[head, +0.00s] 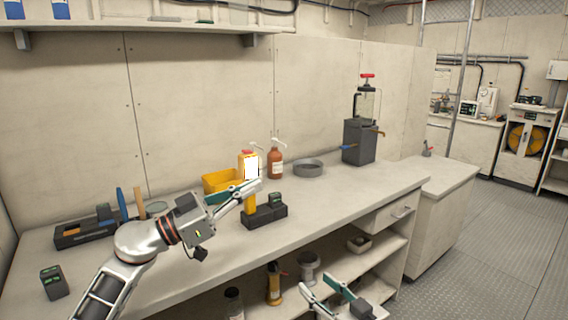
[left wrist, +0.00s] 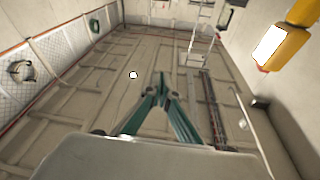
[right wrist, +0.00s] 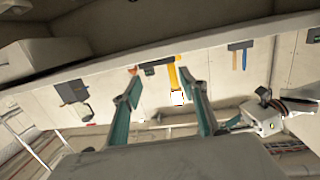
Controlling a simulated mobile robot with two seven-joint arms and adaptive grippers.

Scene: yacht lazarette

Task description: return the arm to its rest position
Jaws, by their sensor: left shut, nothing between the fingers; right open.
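My left gripper (head: 243,189) is over the workbench, in front of the yellow device with a lit white screen (head: 250,168). Its teal fingers meet at the tips in the left wrist view (left wrist: 161,88), with nothing between them. The yellow device shows at the upper right there (left wrist: 283,46), apart from the fingers. It stands upright in or behind a dark holder (head: 265,215) on the bench. My right gripper (head: 337,288) is low, in front of the bench's lower shelves. In the right wrist view its two fingers (right wrist: 166,105) are wide apart and empty.
A drawer (head: 390,217) sits under the bench top. Open floor (head: 490,240) lies to the right.

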